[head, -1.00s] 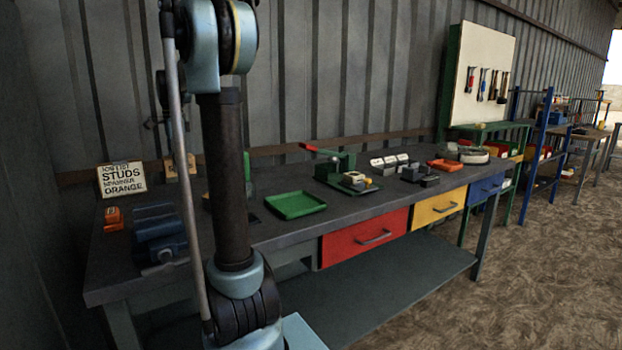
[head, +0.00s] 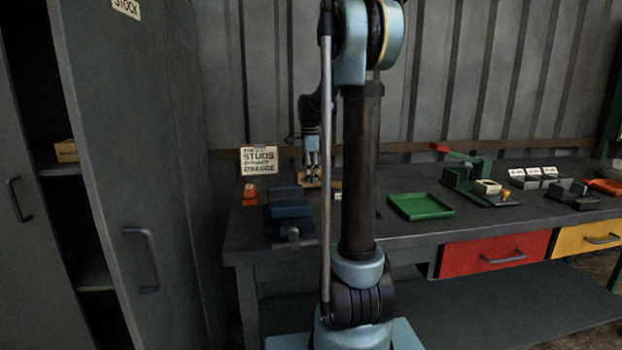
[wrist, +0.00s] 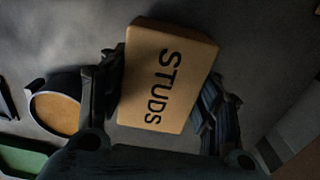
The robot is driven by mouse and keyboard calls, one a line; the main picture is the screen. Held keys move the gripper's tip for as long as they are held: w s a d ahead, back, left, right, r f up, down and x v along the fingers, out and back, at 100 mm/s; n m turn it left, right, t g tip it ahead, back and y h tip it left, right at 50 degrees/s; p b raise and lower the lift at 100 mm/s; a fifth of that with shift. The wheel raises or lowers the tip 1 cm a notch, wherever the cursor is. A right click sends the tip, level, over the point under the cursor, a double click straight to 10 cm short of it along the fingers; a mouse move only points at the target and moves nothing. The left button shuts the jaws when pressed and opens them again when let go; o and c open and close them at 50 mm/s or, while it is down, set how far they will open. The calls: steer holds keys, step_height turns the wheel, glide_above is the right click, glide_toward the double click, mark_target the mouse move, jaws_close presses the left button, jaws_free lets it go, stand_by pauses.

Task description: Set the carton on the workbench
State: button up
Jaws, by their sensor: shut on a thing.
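The carton (wrist: 168,80) is a tan box marked STUDS, seen in the middle of the wrist view. My gripper (wrist: 160,105) is shut on it, with one dark finger at each side. In the head view my gripper (head: 312,165) is over the back left of the workbench (head: 430,229), partly beside my own arm column. A tan patch shows at its lower end there, too small to tell for certain as the carton. A grey surface lies behind the carton in the wrist view. I cannot tell whether the carton touches it.
A sign (head: 259,160) reading STUDS and ORANGE stands at the back left. An orange item (head: 250,195) and a blue vise-like tool (head: 288,212) are near the left end. A green tray (head: 420,206) lies right of my arm. A grey cabinet (head: 135,170) stands left with its door open.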

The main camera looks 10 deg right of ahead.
steer(key=shift+f, duration=0.45)
steer(key=o, duration=1.5)
steer(key=shift+r, duration=0.1)
step_height(320, 180, up, 12)
steer(key=shift+f, duration=0.1)
